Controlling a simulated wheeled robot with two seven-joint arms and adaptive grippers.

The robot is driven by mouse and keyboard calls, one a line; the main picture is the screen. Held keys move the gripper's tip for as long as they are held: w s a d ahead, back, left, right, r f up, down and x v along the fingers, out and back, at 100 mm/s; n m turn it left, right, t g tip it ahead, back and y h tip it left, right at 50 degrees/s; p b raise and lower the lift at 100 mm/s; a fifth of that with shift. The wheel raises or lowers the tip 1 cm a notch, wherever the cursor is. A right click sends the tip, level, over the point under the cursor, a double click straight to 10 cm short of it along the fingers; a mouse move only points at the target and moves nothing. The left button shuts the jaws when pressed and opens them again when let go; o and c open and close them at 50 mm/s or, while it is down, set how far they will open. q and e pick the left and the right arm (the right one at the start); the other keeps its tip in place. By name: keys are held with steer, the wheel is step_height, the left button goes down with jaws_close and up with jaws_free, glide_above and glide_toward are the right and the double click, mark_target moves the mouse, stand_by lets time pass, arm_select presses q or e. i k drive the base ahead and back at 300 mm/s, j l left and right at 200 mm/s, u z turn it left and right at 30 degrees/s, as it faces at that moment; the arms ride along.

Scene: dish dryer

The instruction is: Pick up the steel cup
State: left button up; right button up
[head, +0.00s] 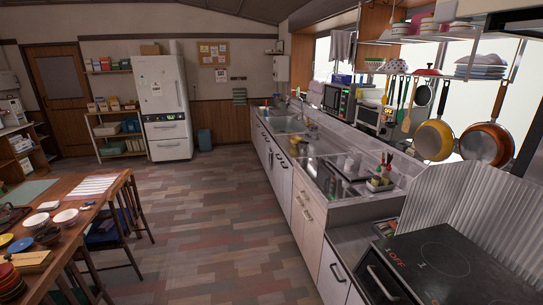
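I cannot make out a steel cup for certain at this distance. The steel kitchen counter (318,150) runs along the right side, with small items near a sink at its far end and a rack area (376,184) holding utensils nearer to me. A wooden dining table (66,205) at the left holds bowls and plates, too small to tell whether any is steel. Neither of my grippers is in view.
The tiled floor (200,225) between table and counter is clear. A chair (108,232) stands at the table's right edge. A stove (440,265) is at the near right. A white fridge (162,105) stands at the back. Pans (434,141) hang above the counter.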

mark_target(304, 146)
steer(key=i+j+u, duration=0.2)
steer(key=i, duration=0.2)
steer(key=i+u, duration=0.15)
steer(key=i, duration=1.05)
steer(key=i+z, duration=0.1)
steer(key=i, duration=0.3)
steer(key=i+j+z, duration=0.15)
steer(key=i, duration=0.25)
steer(key=i+z, duration=0.25)
steer(key=z, duration=0.15)
steer(key=i+z, duration=0.4)
steer(key=i+l+z, duration=0.1)
steer(key=z, duration=0.25)
steer(key=i+z, duration=0.35)
steer(key=i+l+z, duration=0.2)
steer(key=j, duration=0.1)
